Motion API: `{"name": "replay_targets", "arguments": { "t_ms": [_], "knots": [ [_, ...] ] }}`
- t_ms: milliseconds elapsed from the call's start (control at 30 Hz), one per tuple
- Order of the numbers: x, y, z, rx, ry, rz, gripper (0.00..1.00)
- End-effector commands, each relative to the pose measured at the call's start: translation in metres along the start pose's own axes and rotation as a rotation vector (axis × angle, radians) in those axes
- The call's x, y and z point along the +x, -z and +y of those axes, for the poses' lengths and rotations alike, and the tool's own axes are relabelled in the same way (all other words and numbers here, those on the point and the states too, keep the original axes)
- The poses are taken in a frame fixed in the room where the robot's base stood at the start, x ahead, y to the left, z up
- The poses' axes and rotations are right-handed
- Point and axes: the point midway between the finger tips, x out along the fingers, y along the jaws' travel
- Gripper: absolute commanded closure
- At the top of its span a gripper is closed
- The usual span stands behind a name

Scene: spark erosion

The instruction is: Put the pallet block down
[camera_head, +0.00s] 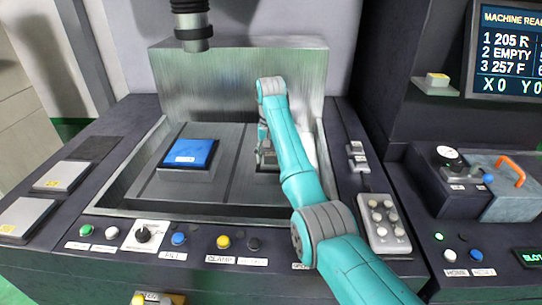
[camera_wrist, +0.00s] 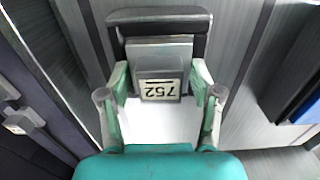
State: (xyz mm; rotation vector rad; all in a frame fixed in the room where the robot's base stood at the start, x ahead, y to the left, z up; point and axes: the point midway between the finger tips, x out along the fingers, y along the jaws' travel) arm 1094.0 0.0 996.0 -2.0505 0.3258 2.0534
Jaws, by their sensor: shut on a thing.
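My gripper (camera_wrist: 160,98) is shut on the grey pallet block (camera_wrist: 150,70), with one green finger on each side of it. A white number label, upside down in the wrist view, sits on the block's near face. The block is over or against a dark-rimmed support (camera_wrist: 160,18); I cannot tell whether it touches it. In the head view my gripper (camera_head: 264,150) is low inside the machine's tank (camera_head: 140,190), right of centre. My arm hides most of the block there.
A blue-topped block (camera_head: 190,153) stands left of my gripper in the tank. The machine head (camera_head: 193,35) hangs above. Buttons and knobs line the front panel (camera_head: 200,245). Flat plates (camera_head: 60,177) lie at left. An orange-handled box (camera_head: 500,185) and a screen (camera_head: 512,50) are at right.

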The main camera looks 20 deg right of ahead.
Motion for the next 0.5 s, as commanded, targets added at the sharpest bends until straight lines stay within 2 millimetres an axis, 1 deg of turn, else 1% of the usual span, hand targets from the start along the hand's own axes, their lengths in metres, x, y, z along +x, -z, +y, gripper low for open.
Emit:
{"name": "replay_targets", "arguments": {
  "t_ms": [300, 333, 367, 400, 433, 500],
  "knots": [
    [0.0004, 0.0005, -0.0002, 0.000, 0.001, 0.003, 0.94],
    [0.0016, 0.0002, -0.0001, 0.000, 0.000, 0.001, 0.33],
    [0.0014, 0.0003, -0.0002, 0.000, 0.000, 0.001, 0.26],
    [0.0013, 0.0003, -0.0001, 0.000, 0.000, 0.001, 0.16],
    [0.0013, 0.0003, -0.0001, 0.000, 0.000, 0.001, 0.11],
    [0.0014, 0.0003, -0.0001, 0.000, 0.000, 0.001, 0.11]
  ]
}}
